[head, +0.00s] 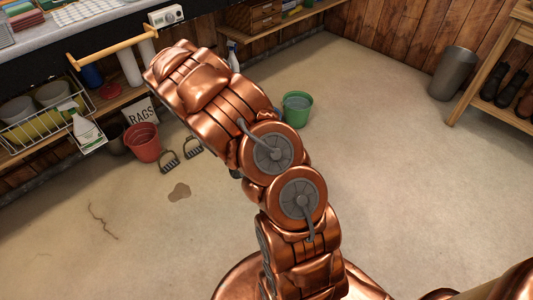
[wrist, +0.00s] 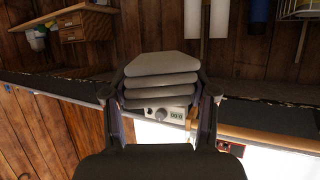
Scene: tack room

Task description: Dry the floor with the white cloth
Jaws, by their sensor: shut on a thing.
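A folded pale cloth (wrist: 162,72), grey-white in this light and in several layers, sits between the fingers of my gripper (wrist: 162,92) in the wrist view. The gripper is shut on it. In the head view my arm reaches up and left to the counter, and it hides the gripper and the cloth. The floor (head: 400,170) is pale beige. A small brown wet-looking patch (head: 179,192) lies on it left of my arm, in front of a pair of stirrups (head: 180,158).
A red bucket (head: 143,143), a green bucket (head: 297,108) and a spray bottle (head: 85,130) stand near the counter. A wooden bar (head: 112,46) juts from its edge. A grey bin (head: 453,73) stands at right; the floor between is clear.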

